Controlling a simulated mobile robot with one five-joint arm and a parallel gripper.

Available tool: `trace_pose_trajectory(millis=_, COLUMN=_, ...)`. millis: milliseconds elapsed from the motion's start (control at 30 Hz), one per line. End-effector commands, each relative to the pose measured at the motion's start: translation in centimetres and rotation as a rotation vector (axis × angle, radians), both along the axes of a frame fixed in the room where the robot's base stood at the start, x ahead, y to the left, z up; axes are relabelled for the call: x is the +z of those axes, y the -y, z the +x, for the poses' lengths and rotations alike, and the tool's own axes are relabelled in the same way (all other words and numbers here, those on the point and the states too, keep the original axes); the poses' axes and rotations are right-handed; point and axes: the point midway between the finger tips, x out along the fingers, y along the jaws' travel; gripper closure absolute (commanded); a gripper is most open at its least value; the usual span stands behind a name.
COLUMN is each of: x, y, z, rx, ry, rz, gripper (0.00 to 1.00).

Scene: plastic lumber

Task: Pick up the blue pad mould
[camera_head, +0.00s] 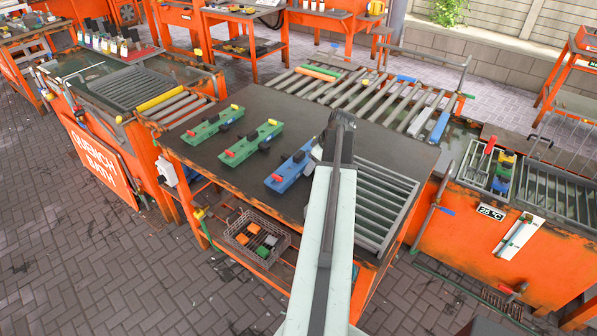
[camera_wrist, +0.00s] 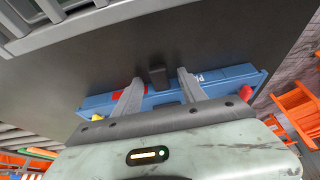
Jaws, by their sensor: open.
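The blue pad mould (camera_head: 289,172) lies on the dark table top (camera_head: 200,158), to the right of two green moulds in the head view. It has a red part at its near end and a dark block on it. In the wrist view the blue mould (camera_wrist: 218,84) lies across the picture, beyond and below my gripper (camera_wrist: 158,82). My gripper is open, with its two fingers reaching over the mould on either side of its dark middle block (camera_wrist: 157,75). I cannot tell whether the fingers touch it. In the head view my arm hides the gripper and the mould's far right end.
Two green moulds (camera_head: 212,125) (camera_head: 252,142) lie left of the blue one. A metal grate (camera_head: 385,205) lies on the table to the right. A roller conveyor (camera_head: 370,95) runs behind. A wire basket (camera_head: 256,237) stands on the lower shelf.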

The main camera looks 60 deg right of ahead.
Motion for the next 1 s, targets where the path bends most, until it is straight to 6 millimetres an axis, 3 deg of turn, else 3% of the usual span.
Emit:
trace_pose_trajectory(millis=33, x=-0.87, y=0.03, z=0.21, rx=0.000, ry=0.000, rz=0.000, gripper=0.51)
trace_pose_trajectory(millis=233, x=-0.48, y=-0.03, z=0.26, rx=0.000, ry=0.000, rz=0.001, gripper=0.51)
trace_pose_trajectory(millis=400, x=-0.46, y=-0.05, z=0.28, rx=0.001, ry=0.000, rz=0.001, gripper=0.98)
trace_pose_trajectory(millis=433, x=-0.46, y=-0.05, z=0.28, rx=0.001, ry=0.000, rz=0.001, gripper=1.00)
trace_pose_trajectory(millis=1000, x=-0.45, y=-0.08, z=0.34, rx=0.002, ry=0.000, rz=0.000, gripper=1.00)
